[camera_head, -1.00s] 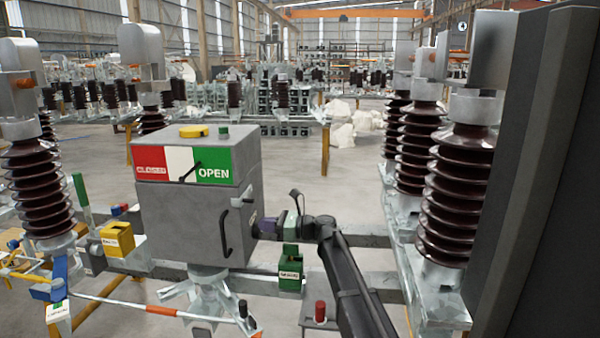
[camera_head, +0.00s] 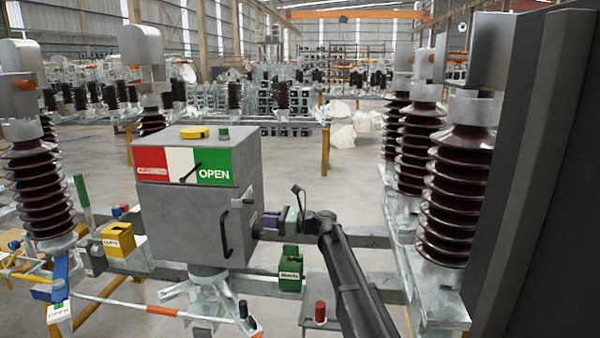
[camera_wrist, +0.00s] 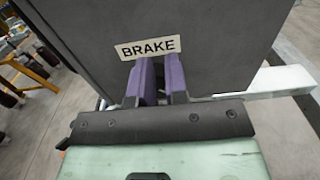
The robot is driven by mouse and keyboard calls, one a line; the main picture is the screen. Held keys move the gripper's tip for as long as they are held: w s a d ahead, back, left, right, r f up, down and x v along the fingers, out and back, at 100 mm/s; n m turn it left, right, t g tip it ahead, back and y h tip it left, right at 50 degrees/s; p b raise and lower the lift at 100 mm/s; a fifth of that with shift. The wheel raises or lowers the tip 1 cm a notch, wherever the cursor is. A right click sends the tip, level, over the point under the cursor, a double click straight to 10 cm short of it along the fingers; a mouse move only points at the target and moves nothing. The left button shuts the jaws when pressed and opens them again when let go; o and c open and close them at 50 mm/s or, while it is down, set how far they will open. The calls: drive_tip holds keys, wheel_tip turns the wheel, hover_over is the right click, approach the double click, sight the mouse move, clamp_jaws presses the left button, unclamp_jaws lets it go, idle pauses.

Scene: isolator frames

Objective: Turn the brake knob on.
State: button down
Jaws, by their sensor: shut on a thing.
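The grey control box (camera_head: 195,218) stands at the centre left of the head view, with a red, white and green CLOSED/OPEN indicator (camera_head: 187,167) on its front. My gripper (camera_head: 261,225) is at the right side of the box. In the wrist view, my gripper's purple fingers (camera_wrist: 161,78) reach the box face just under the BRAKE label (camera_wrist: 148,47). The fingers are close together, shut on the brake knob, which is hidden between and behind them. I cannot tell the knob's angle.
A black handle (camera_head: 226,233) and a small lever (camera_head: 243,202) are on the box beside my gripper. A green block (camera_head: 290,272) sits below my gripper, and a yellow block (camera_head: 118,240) is left of the box. Brown insulators (camera_head: 455,195) stand at the right.

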drive_tip(key=shift+w+a+f, duration=0.1)
drive_tip(key=shift+w+a, duration=0.1)
drive_tip(key=shift+a, duration=0.15)
drive_tip(key=shift+w+p, duration=0.3)
drive_tip(key=shift+p, duration=0.05)
drive_tip(key=shift+s+d, duration=0.2)
drive_tip(key=shift+d, duration=0.35)
drive_tip(key=shift+s+d, duration=0.2)
drive_tip(key=shift+d, duration=0.9)
drive_tip(key=shift+s+d, duration=0.15)
drive_tip(key=shift+d, duration=0.95)
drive_tip(key=s+a, duration=0.1)
drive_tip(key=a, duration=0.2)
drive_tip(key=s+a, duration=0.1)
drive_tip(key=a, duration=0.1)
drive_tip(key=shift+s+f, duration=0.2)
drive_tip(key=shift+s, duration=0.15)
drive_tip(key=shift+w+a, duration=0.1)
drive_tip(key=shift+a, duration=0.25)
drive_tip(key=shift+a+r+b, duration=0.1)
drive_tip(key=shift+a+b, duration=0.05)
drive_tip(key=shift+b, duration=0.2)
